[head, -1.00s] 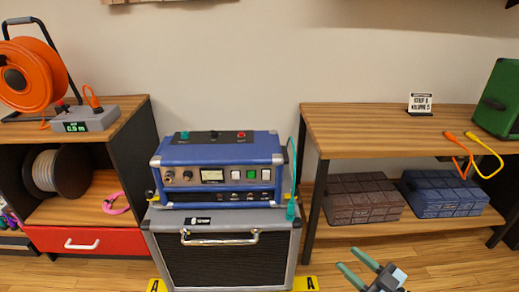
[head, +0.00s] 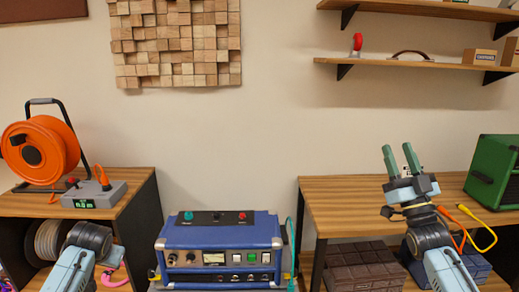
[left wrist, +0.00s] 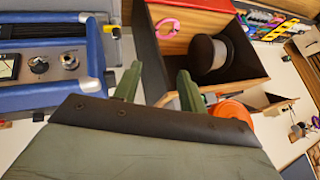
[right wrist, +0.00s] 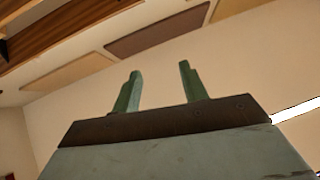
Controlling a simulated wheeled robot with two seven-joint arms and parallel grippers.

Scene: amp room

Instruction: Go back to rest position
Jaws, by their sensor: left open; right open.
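My right gripper (head: 402,161) is raised in front of the right wooden table, its two green fingers apart and pointing up, with nothing between them. In the right wrist view its fingers (right wrist: 158,92) are apart with only wall and ceiling beyond. My left arm comes in at the lower left of the head view, its fingers out of that view. In the left wrist view my left gripper (left wrist: 158,88) is open and empty, with the blue amplifier to its left and the shelf unit beyond.
The blue amplifier (head: 220,238) stands between the left shelf unit (head: 140,195) and the right table (head: 335,192). An orange cable reel (head: 40,152) and a grey meter box (head: 95,194) are on the left unit. A green case (head: 495,170) is at right. Wall shelves (head: 410,68) hang above.

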